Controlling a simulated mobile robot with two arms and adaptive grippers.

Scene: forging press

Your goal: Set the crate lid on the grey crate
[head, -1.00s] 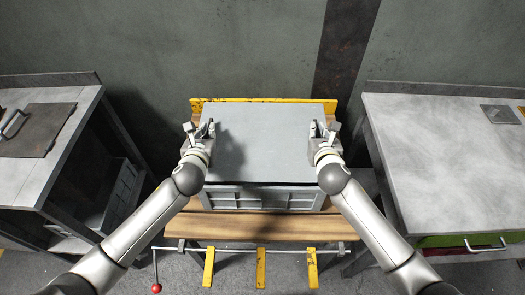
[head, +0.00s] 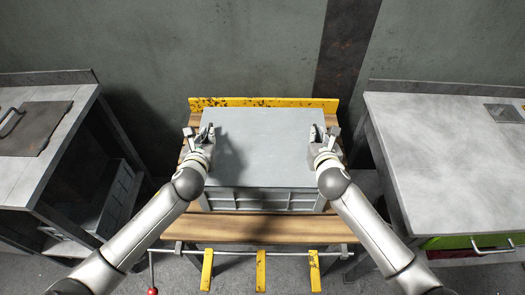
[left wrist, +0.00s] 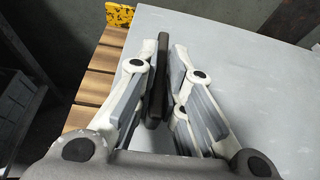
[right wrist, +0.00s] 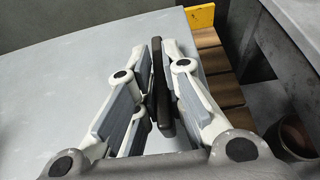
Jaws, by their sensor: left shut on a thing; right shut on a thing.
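The crate lid (head: 262,150) is a flat grey panel lying level over the grey crate (head: 262,199), whose ribbed front wall shows below the lid's near edge. In the head view the lid looks lined up with the crate; whether it is fully seated I cannot tell. My left gripper (head: 205,134) is shut on a dark handle (left wrist: 157,82) at the lid's left edge. My right gripper (head: 319,136) is shut on the matching dark handle (right wrist: 159,88) at the right edge. The inside of the crate is hidden.
The crate stands on a wooden slatted bench (head: 240,228) with a yellow back rail (head: 262,102) and yellow straps in front. A grey table (head: 450,160) stands at right, another bench (head: 60,140) with a dark plate (head: 35,128) at left. A wall is close behind.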

